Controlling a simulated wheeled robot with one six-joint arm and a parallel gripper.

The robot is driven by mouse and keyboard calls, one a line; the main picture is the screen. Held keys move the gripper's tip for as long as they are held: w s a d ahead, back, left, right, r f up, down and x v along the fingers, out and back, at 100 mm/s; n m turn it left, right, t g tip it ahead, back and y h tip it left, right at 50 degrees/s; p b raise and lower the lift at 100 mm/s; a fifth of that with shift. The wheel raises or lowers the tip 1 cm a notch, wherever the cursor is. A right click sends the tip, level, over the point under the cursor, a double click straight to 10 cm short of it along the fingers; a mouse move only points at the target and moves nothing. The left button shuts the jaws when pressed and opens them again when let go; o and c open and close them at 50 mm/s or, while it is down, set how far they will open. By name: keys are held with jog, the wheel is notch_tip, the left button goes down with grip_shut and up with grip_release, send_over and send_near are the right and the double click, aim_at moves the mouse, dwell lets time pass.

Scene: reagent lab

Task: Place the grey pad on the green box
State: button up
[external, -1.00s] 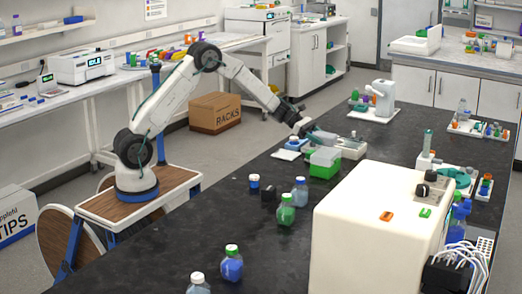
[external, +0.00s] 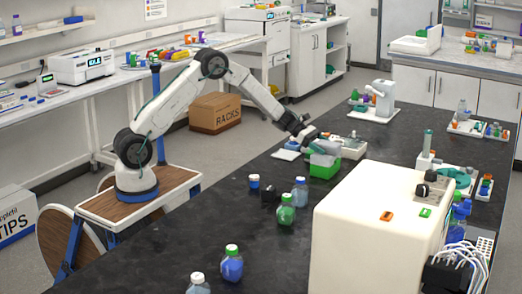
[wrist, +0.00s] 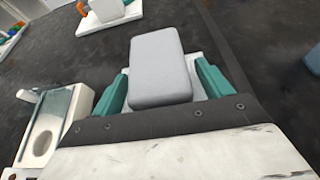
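The grey pad (wrist: 162,65) is a rounded slab, seen from above in the wrist view. It lies between the two teal fingers of my gripper (wrist: 165,80), with a narrow pale gap showing on each side. My gripper looks open around it; the pad's underside is hidden. A white surface shows beneath and around the pad. In the external view, my gripper (external: 318,146) is low over the green box (external: 323,171), which stands on the dark bench. The box's pale top is partly covered by my gripper. The green walls cannot be made out in the wrist view.
A white-grey device (external: 350,148) stands close behind the box to the right. A small white mat (external: 288,154) lies to the left. Bottles, including a green one (external: 286,213), stand in front. A large cream machine (external: 375,230) takes up the front right.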

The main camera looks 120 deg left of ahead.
jog(key=shift+s+r, duration=0.3)
jog(key=v, duration=1.1)
jog(key=shift+s, duration=0.15)
jog(key=shift+r, duration=0.1)
